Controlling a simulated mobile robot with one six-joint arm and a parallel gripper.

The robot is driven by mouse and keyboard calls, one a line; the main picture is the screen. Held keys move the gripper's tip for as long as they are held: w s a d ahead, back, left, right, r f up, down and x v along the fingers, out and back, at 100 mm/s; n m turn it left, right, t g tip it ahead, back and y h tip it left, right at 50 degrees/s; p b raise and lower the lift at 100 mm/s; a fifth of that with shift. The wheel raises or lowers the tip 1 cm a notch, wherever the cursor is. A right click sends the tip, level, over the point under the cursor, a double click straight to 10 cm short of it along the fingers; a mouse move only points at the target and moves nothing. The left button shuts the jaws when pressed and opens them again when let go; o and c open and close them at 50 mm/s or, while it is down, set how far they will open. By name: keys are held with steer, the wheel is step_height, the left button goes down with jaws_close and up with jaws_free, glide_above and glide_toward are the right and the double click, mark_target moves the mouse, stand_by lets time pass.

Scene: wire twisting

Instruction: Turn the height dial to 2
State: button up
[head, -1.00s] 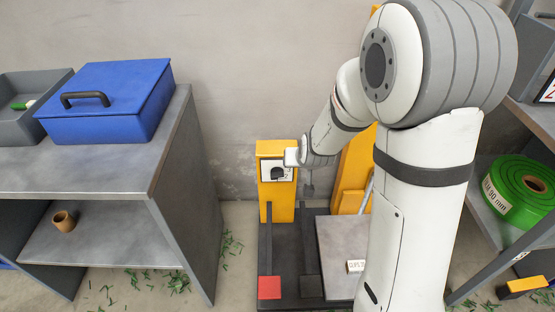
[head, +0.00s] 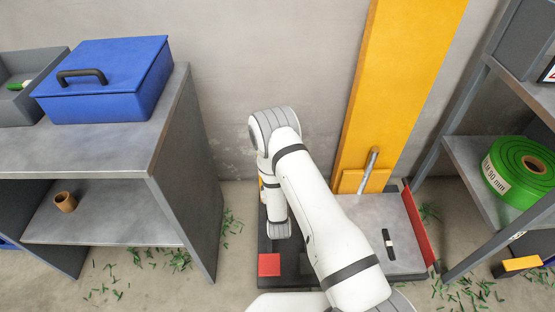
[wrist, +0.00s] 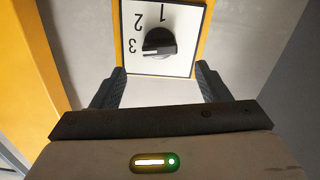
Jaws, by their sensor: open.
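The height dial (wrist: 160,42) is a black knob on a white plate marked 1, 2 and 3, set on a yellow post. In the wrist view its white pointer mark faces left, toward the 3. My gripper (wrist: 157,80) is open and empty. Its two fingers stand at either side of the plate's near edge, and the knob lies beyond the tips, roughly centred between them. No contact with the knob shows. In the head view my arm hides the dial and most of the yellow post (head: 262,187); the gripper itself cannot be made out there.
A tall yellow column (head: 395,80) and a grey platform (head: 375,215) stand right of my arm. A red pedal (head: 269,265) is on the base. A grey bench (head: 190,180) with a blue box (head: 108,80) is left; a shelf with a green spool (head: 522,170) is right.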

steer(key=w+b, duration=0.1)
steer(key=w, duration=0.6)
steer(key=shift+w+b, duration=0.3)
steer(key=c, duration=1)
steer(key=shift+f, duration=0.1)
steer(key=shift+m+b, duration=0.35)
steer(key=shift+m, duration=0.05)
steer(key=m+b, duration=0.5)
steer(key=m, duration=0.3)
steer(key=shift+m+b, duration=0.3)
steer(key=shift+m, duration=0.3)
